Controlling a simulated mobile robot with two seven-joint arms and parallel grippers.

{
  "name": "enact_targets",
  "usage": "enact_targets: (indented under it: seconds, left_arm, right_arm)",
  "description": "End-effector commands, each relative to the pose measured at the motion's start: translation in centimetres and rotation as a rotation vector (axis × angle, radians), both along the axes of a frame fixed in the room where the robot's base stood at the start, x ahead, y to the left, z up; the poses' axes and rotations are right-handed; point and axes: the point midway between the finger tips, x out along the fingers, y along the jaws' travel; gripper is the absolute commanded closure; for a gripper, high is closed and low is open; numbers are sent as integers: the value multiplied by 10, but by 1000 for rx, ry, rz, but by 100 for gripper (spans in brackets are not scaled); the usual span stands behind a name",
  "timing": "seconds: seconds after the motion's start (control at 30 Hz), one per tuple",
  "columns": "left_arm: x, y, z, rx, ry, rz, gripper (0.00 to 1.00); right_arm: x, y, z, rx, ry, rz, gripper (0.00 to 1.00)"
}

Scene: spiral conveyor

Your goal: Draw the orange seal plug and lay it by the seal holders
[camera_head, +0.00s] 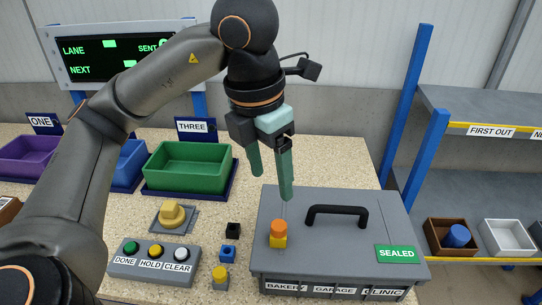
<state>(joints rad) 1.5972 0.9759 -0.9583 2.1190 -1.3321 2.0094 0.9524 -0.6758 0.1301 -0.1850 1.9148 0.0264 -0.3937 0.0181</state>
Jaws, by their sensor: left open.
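The orange seal plug (278,227) stands upright on a yellow base (278,241) at the left front of the grey case's lid (340,225). The case has a black handle and a green label reading SEALED. Small blocks that look like the seal holders stand on the table left of the case: a black one (233,230), a blue one (228,254) and a grey one with a yellow plug (219,274). My left gripper (271,186) is open and empty, its fingers pointing down, above the plug in the picture and apart from it. My right gripper is not in view.
A button box (153,262) with DONE, HOLD and CLEAR stands at the front left, a yellow knob (172,214) behind it. Green (188,166), blue and purple bins line the back left. A blue-posted shelf (470,100) stands right. Table behind the case is clear.

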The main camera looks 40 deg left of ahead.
Motion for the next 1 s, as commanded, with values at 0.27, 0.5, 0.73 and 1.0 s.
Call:
enact_targets:
  seconds: [0.27, 0.5, 0.73, 1.0]
  left_arm:
    - [4, -1, -32, 2, 5, 0, 28]
    - [10, -2, -79, 2, 5, -1, 28]
    - [16, -4, -111, 0, 2, 0, 28]
    - [18, -4, -123, 0, 0, -1, 28]
  right_arm:
    - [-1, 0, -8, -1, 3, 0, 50]
    - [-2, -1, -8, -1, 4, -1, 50]
    - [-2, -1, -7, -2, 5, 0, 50]
    - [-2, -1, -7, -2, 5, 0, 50]
